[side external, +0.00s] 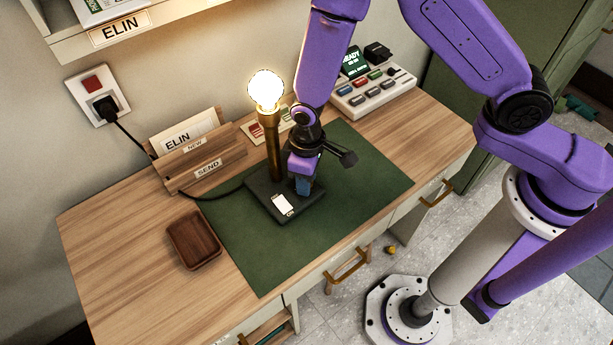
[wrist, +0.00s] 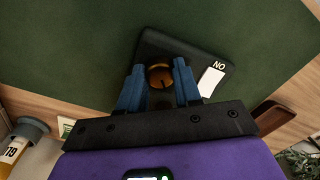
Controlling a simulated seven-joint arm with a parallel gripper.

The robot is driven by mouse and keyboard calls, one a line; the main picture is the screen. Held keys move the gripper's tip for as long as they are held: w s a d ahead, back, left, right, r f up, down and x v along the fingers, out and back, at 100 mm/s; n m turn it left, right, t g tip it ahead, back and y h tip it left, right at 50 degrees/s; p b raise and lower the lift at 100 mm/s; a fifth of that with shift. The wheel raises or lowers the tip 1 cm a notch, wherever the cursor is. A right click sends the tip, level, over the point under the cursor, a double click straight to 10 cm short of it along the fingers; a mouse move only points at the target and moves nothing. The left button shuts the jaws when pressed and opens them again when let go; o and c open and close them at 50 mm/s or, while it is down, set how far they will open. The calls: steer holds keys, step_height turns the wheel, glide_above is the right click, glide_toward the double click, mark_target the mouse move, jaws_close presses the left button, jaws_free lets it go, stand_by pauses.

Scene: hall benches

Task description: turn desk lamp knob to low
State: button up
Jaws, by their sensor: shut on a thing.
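The desk lamp stands on the green mat, with a black base (side external: 262,201), a brass post (side external: 271,150) and a bare bulb (side external: 266,88) that is lit. A white switch (side external: 282,205) marked ON is on the base and also shows in the wrist view (wrist: 210,82). A round brass knob (wrist: 160,74) with a dark mark sits on the base. My gripper (side external: 304,187) points down at the base, and its blue fingers (wrist: 158,80) are shut on the knob, one on each side. The knob is hidden in the side view.
The green mat (side external: 365,190) is mostly bare. A wooden tray (side external: 193,240) is at left, a letter holder (side external: 190,160) behind it. A box with coloured keys (side external: 372,92) stands at the back right. The lamp cord runs to a wall socket (side external: 97,94).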

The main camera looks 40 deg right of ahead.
steer(key=shift+n, duration=1.8)
steer(key=o, duration=1)
steer(key=shift+o, duration=0.2)
step_height(320, 180, up, 7)
steer(key=shift+w, duration=0.1)
steer(key=shift+r, duration=0.25)
steer(key=shift+d+r, duration=0.1)
